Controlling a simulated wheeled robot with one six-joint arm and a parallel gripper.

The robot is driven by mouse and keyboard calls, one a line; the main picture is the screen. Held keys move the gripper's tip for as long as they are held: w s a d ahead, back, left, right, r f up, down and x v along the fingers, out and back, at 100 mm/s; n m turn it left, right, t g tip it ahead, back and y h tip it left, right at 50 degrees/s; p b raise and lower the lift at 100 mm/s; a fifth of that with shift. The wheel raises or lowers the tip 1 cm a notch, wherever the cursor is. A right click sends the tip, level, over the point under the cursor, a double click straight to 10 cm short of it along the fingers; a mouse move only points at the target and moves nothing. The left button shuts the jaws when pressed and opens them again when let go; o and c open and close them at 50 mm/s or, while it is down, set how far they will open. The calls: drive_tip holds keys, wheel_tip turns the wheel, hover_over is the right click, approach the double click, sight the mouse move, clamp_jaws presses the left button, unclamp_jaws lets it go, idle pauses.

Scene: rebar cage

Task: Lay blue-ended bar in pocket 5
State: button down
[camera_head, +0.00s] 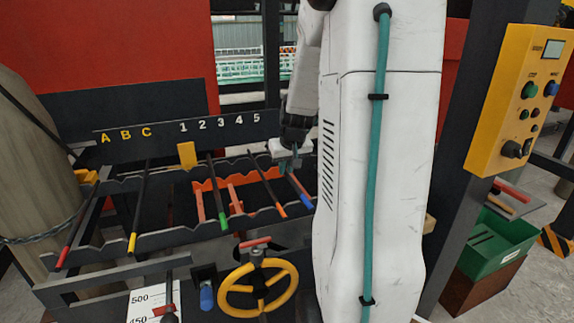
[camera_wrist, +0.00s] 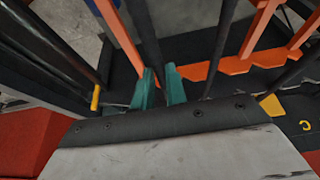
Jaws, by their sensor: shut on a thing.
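The blue-ended bar (camera_head: 303,197) lies at the right end of the rack, with its blue tip over the front notched rail by the 5 column. I cannot tell whether it rests in the pocket or hangs just above it. My gripper (camera_head: 294,160) is shut on this dark bar behind the blue tip. In the wrist view the teal fingertips (camera_wrist: 160,88) close around the dark bar (camera_wrist: 147,35); its blue end is not clear there. The label board (camera_head: 205,128) reads A B C and 1 to 5. My white arm hides the rack's far right.
An orange-ended bar (camera_head: 274,197) lies just left, then a green-ended bar (camera_head: 218,200). Yellow-ended (camera_head: 137,220) and red-ended (camera_head: 75,235) bars lie further left. An orange frame (camera_head: 200,201) sits inside the rack. A yellow handwheel (camera_head: 258,288) stands in front.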

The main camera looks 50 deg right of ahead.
drive_tip(key=c, duration=1.3)
unclamp_jaws()
drive_tip(key=shift+c, duration=0.2)
drive_tip(key=v, duration=0.8)
drive_tip(key=shift+f, duration=0.1)
